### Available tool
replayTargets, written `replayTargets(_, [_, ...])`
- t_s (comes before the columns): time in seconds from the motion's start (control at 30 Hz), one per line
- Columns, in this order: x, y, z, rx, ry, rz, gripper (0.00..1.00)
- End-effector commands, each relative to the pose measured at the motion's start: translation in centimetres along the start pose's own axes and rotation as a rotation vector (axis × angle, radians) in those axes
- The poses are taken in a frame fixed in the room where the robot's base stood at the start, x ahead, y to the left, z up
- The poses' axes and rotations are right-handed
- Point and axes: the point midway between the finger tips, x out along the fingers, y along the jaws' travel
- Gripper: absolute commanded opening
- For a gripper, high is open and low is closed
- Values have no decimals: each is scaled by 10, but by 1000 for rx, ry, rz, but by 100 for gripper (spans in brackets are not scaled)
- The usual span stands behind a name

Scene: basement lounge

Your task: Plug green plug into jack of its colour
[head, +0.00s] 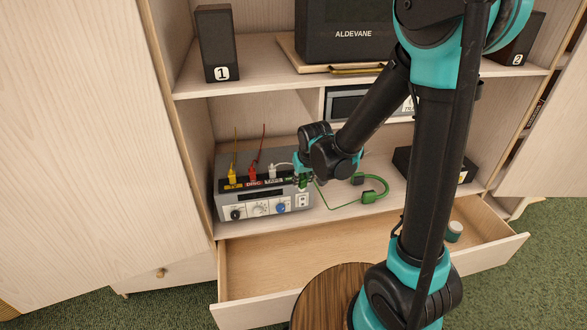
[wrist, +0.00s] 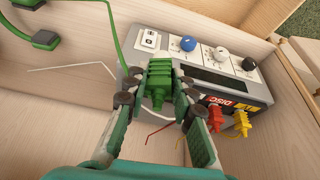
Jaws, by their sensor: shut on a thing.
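The green plug (wrist: 160,72) is between the fingers of my gripper (wrist: 158,103) in the wrist view, and the gripper is shut on it. In the head view the gripper (head: 303,178) is at the right end of the grey box (head: 228,197). The plug is right at the box's edge; I cannot tell whether it is seated in a jack. The green jack is hidden behind the plug and fingers. A yellow plug (head: 232,176), a red plug (head: 253,173) and a white plug (head: 272,171) stand along the box. The green cable (head: 343,205) trails right over the shelf.
Green connectors (head: 369,197) lie on the shelf to the right, near a black box (head: 404,160). An open drawer (head: 260,270) juts out below. A shelf (head: 260,84) with speakers is above.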

Motion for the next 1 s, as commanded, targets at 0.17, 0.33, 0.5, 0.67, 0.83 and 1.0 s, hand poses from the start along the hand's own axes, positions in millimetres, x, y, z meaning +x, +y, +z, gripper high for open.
replayTargets(0.17, [18,0,-42,1,0,1,0])
replayTargets(0.33, [32,0,-77,0,0,1,0])
replayTargets(0.5, [40,0,-97,0,0,1,0])
replayTargets(0.67, [43,0,-104,0,0,1,0])
replayTargets(0.83, [58,0,-110,0,0,1,0])
replayTargets(1.0, [78,0,-101,0,0,1,0])
